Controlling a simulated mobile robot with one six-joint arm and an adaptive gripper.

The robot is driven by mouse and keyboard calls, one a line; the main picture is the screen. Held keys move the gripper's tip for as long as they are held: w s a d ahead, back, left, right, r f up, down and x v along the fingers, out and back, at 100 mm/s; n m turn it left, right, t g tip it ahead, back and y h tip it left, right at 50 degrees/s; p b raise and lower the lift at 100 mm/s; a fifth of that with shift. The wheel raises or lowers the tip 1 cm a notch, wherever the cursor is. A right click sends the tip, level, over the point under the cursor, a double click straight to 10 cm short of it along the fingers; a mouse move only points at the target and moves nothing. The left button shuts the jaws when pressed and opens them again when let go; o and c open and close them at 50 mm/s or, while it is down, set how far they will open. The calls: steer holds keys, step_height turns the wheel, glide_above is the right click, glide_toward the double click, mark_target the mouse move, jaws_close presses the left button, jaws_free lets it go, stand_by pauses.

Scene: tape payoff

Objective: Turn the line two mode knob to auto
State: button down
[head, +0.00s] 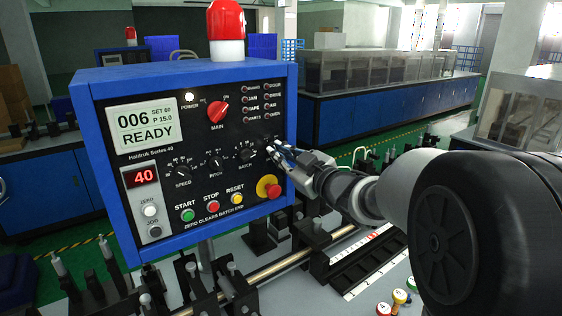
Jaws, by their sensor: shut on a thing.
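The blue-framed control panel (190,72) stands at the left of the head view. My gripper (277,150) is at the right side of its black face, just right of the BATCH knob (247,153). Its fingers are shut on a small knob at the panel, which they hide almost wholly. I cannot read that knob's label or see which way it points. No label for line two or auto is legible.
SPEED (183,171) and PITCH (216,160) knobs, a red MAIN switch (217,111) and a red stop button (268,187) are on the same face. The display (145,126) reads READY. Rails and clamps (200,290) stand below.

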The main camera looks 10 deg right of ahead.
steer(key=shift+n, duration=0.4)
steer(key=c, duration=1.7)
jaws_free()
